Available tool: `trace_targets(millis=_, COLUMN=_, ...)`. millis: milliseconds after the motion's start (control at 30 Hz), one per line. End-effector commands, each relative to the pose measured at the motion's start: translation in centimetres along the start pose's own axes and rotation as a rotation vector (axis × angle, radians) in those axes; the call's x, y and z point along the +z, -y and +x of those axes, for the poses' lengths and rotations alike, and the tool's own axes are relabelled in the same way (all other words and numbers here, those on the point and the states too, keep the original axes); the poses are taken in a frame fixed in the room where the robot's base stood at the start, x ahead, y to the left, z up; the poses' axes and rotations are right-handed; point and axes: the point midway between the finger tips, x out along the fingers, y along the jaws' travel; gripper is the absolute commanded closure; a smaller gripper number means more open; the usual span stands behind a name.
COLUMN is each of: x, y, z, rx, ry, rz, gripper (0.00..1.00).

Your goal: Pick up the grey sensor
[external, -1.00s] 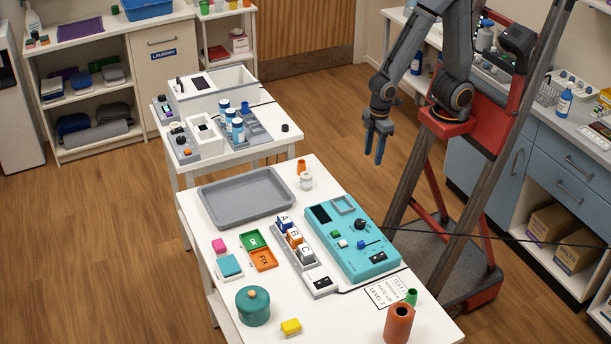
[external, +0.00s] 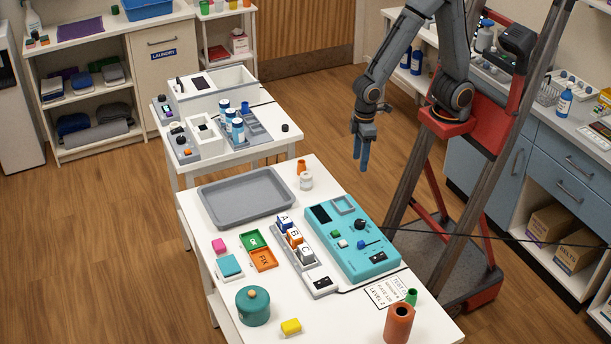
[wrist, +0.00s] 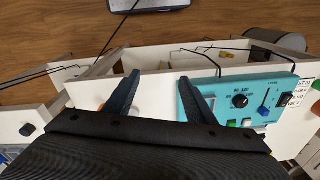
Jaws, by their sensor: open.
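A grey block marked C (external: 306,252), which looks like the grey sensor, sits at the near end of a narrow grey rack (external: 321,284) on the front white table. The blue block A (external: 284,223) and the orange block B (external: 294,238) stand in the same row behind it. My gripper (external: 362,160) hangs in the air beyond the table's right side, above and behind the row in the external view. Its fingers point down, apart and empty, and they also show in the wrist view (wrist: 160,92). I cannot make out the grey block in the wrist view.
A teal panel (external: 378,262) with knobs lies right of the rack; it also shows in the wrist view (wrist: 222,90). A grey tray (external: 245,213), green pot (external: 253,319), terracotta cylinder (external: 399,324) and small white jar (external: 306,181) stand on the same table. A thin cable runs near the panel.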

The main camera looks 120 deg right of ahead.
Motion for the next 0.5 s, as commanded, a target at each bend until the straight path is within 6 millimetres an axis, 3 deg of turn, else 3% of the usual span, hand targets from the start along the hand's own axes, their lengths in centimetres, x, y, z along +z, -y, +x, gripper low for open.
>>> trace_targets(millis=33, x=-2.7, y=1.6, z=0.1, rx=-0.015, ry=0.006, rz=0.088, gripper=0.5)
trace_targets(millis=200, x=-11.2, y=7.7, z=0.2, rx=-0.077, ry=0.055, rz=0.458, gripper=0.5)
trace_targets(millis=400, x=-19.4, y=15.8, z=1.0, rx=-0.145, ry=0.153, rz=0.868, gripper=0.5)
trace_targets(millis=500, x=-22.4, y=19.5, z=1.5, rx=-0.17, ry=0.215, rz=1.047, gripper=0.5)
